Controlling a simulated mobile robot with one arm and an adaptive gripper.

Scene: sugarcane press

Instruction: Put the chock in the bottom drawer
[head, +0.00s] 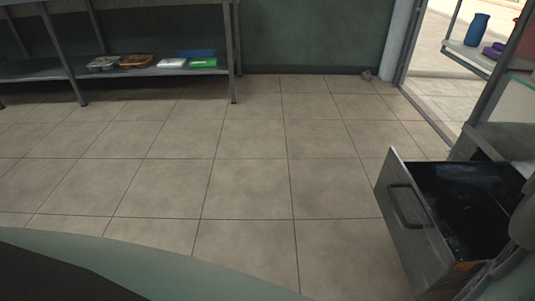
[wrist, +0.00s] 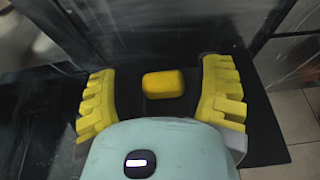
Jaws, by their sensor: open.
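In the wrist view, my gripper (wrist: 163,92) is open, with its yellow ribbed fingers spread wide. A small yellow rounded block (wrist: 163,84) shows between the fingers, with a gap on either side; it may be the chock. It appears to be over a dark surface, but I cannot tell whether it rests there. In the head view, a low metal drawer (head: 407,225) stands pulled out at the right, its dark interior partly visible. I cannot tell whether it is the bottom one. My gripper is not visible in the head view.
A metal shelf rack (head: 150,70) with trays and packages stands at the back left. A small grey lump (head: 366,74) lies by the back wall near the doorway. Shelving with a blue bottle (head: 477,30) is at the top right. The tiled floor (head: 240,150) between is clear.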

